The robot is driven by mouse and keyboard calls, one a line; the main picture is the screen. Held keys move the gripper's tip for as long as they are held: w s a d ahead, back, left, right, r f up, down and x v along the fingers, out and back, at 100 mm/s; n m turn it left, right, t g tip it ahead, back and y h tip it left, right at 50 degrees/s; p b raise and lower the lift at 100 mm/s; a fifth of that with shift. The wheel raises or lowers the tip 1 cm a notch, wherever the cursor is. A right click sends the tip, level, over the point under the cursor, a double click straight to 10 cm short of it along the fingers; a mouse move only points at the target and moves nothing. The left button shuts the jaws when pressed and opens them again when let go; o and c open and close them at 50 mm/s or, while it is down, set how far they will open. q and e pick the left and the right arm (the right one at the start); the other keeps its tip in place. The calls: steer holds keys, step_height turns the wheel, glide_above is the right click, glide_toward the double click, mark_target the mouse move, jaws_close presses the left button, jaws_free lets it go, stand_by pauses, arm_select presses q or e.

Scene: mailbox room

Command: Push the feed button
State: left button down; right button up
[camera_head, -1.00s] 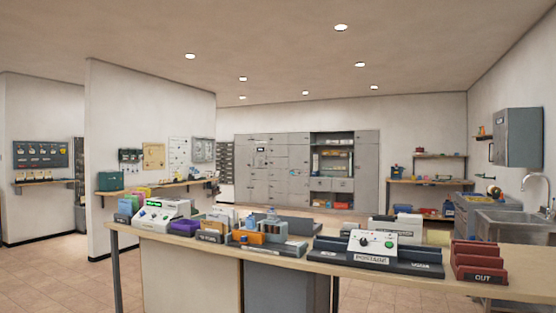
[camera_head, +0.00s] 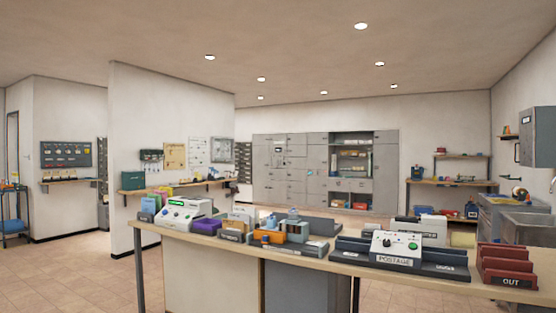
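No label reading "feed" can be made out. A white postage unit (camera_head: 397,249) with a dark knob and a green round button (camera_head: 413,245) sits on a dark base marked POSTAGE, on the right part of the long counter (camera_head: 210,240). A white machine (camera_head: 186,214) with small coloured buttons on its sloped front stands near the counter's left end; its markings are too small to read. I cannot tell which of these buttons is the feed button. Neither of my grippers shows in this view.
A red rack marked OUT (camera_head: 507,265) stands at the counter's right end. Blue and orange items (camera_head: 270,236) sit between the machines. Grey cabinets (camera_head: 290,170) line the back wall. Open tiled floor (camera_head: 80,270) lies left of the counter.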

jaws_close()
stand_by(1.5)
